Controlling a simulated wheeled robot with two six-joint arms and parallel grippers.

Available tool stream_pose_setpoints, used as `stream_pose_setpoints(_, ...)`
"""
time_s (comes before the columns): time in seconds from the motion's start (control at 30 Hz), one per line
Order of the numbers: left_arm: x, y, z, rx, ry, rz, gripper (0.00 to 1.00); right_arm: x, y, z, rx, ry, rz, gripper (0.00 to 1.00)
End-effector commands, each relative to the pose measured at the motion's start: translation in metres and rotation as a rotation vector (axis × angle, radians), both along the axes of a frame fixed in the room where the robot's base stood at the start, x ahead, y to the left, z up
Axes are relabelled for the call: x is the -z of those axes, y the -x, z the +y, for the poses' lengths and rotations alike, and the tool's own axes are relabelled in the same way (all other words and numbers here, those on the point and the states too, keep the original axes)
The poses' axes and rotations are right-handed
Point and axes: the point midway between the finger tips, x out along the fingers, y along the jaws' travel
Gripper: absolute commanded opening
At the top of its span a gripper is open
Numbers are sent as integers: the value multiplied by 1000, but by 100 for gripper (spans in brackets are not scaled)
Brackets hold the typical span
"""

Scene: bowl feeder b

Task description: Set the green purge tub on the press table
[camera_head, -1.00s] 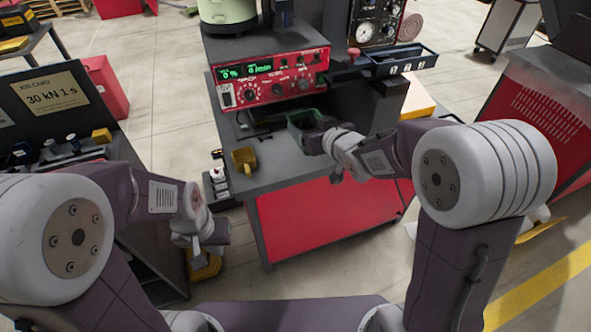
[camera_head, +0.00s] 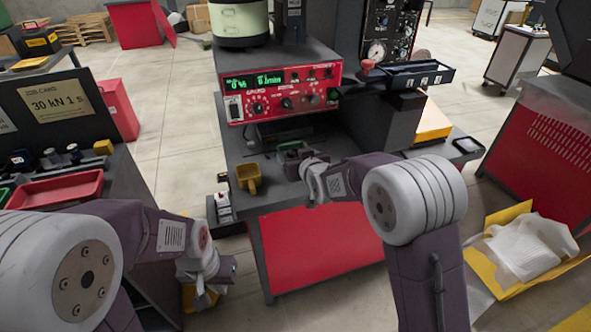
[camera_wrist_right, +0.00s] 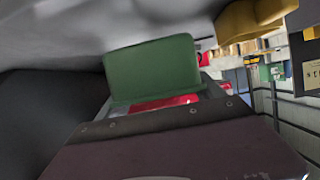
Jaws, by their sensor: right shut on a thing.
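The green purge tub (camera_head: 292,150) is over the grey press table (camera_head: 285,198), in front of the red control box. In the right wrist view the tub (camera_wrist_right: 155,70) fills the middle, upright side toward me. My right gripper (camera_head: 300,168) is shut on the tub; its fingertips are mostly hidden in the head view. I cannot tell whether the tub's base touches the table. My left gripper (camera_head: 203,292) hangs low at the left, beside the press table, and its fingers are too unclear to read.
A yellow scoop-like cup (camera_head: 248,177) stands on the table left of the tub. The red control box (camera_head: 280,88) is behind, a black tray (camera_head: 408,75) at right. A red tray (camera_head: 57,189) lies on the left bench. Bare tabletop shows at the front.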

Motion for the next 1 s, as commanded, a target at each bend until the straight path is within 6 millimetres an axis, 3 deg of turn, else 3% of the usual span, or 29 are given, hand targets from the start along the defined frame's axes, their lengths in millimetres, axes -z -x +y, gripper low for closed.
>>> stream_pose_setpoints(0.17,1,0,0,0,0,0,0,3,-3,3,0,0,-1,23)
stream_pose_setpoints(0.4,12,0,0,0,0,0,0,42,-2,3,0,1,2,23)
stream_pose_setpoints(0.77,15,0,0,0,0,0,0,46,-2,3,0,-1,-2,23)
stream_pose_setpoints(0.8,14,0,0,0,0,0,0,46,-2,3,0,0,-1,83)
stream_pose_setpoints(0.87,14,0,0,0,0,0,0,45,-2,3,0,0,0,99)
stream_pose_setpoints(1.0,14,0,0,0,0,0,0,45,-2,3,0,0,-1,99)
